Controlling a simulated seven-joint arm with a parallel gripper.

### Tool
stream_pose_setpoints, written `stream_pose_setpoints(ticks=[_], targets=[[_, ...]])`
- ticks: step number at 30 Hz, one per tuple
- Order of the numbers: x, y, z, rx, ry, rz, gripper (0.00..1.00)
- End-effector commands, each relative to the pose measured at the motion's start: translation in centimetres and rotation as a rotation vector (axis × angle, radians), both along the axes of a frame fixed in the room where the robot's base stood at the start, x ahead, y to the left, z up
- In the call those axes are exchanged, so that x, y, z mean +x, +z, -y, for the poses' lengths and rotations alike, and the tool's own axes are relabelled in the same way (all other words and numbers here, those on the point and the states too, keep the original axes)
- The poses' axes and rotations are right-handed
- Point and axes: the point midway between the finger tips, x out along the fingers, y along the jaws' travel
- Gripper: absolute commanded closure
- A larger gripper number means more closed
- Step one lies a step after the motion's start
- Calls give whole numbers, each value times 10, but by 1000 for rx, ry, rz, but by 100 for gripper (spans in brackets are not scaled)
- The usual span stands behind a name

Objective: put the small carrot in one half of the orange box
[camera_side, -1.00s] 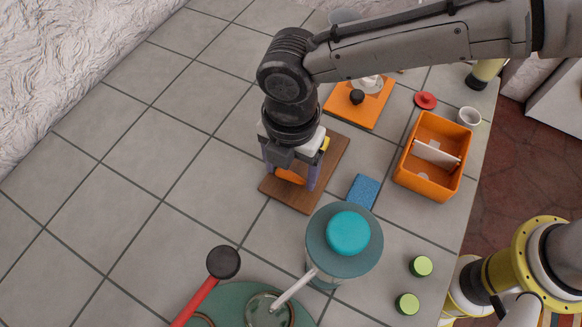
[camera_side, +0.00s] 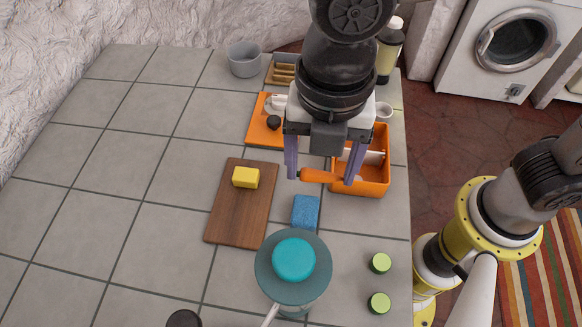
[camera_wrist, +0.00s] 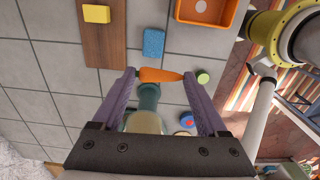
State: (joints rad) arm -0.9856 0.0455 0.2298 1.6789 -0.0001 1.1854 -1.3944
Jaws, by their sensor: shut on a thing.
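The small orange carrot (camera_side: 317,176) is held lengthwise between the fingers of my gripper (camera_side: 324,174) in the side view. The wrist view shows the carrot (camera_wrist: 160,75) spanning between my two purple fingertips (camera_wrist: 160,76). The gripper is shut on it, and the carrot is up off the counter. My gripper hides part of the box. The box (camera_wrist: 228,14) is partly cut off in the wrist view.
A wooden board (camera_side: 228,215) with a yellow block (camera_side: 246,177) and a blue sponge (camera_side: 305,211) lie left of the box. A teal-lidded container (camera_side: 293,259) stands in front. An orange board (camera_side: 258,132) lies behind. Left counter tiles are clear.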

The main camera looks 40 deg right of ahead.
Motion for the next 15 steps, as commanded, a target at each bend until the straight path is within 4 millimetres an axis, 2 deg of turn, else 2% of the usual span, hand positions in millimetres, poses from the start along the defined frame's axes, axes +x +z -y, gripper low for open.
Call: stream_pose_setpoints(ticks=[4, 12, 15], targets=[[-5, -8, 13, -5, 72, -3, 76], [6, -26, 85, -7, 53, -8, 76], [9, -28, 104, -7, 10, -8, 76]])
